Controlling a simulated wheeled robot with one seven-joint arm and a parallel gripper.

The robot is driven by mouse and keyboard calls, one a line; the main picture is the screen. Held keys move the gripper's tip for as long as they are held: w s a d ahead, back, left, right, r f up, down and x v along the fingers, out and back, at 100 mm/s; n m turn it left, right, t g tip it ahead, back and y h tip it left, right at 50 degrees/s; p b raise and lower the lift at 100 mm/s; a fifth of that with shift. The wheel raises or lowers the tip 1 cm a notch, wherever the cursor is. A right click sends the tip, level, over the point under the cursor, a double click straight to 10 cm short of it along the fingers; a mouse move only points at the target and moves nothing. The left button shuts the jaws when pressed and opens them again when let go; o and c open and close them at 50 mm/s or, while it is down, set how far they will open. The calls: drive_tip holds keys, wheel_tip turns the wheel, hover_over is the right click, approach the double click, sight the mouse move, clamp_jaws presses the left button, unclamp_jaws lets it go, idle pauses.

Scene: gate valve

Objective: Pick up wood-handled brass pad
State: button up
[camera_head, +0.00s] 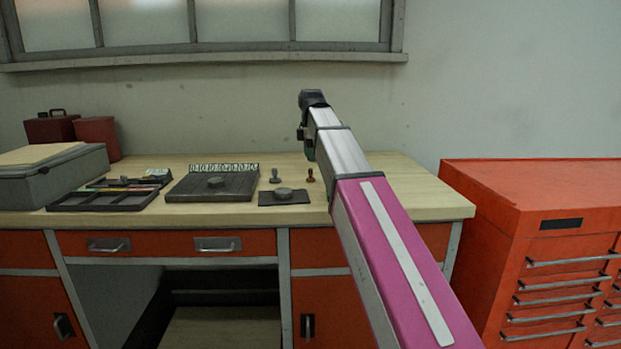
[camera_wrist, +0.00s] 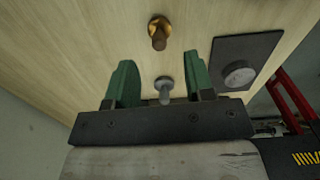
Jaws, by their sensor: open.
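The wood-handled brass pad (camera_head: 310,175) stands upright on the bench top in the head view, just below my arm's end. In the wrist view the brass pad (camera_wrist: 158,31) shows a round brass base and a brown handle, beyond my fingertips. My gripper (camera_wrist: 160,68) has two green fingers, spread apart with nothing held between them. A similar grey pad (camera_wrist: 164,89) appears between the fingers in the wrist view, but I cannot tell how far below them it is. In the head view my gripper is mostly hidden behind my arm.
The grey pad (camera_head: 275,176) stands left of the brass one. A dark plate with a round knob (camera_head: 283,196) lies in front. A larger dark block (camera_head: 212,185), a divided tray (camera_head: 105,198) and a grey box (camera_head: 52,172) lie further left on the wooden bench (camera_head: 400,190).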

sight(310, 175)
drive_tip(key=shift+a+f, duration=0.15)
drive_tip(key=shift+f, duration=3.15)
clamp_jaws()
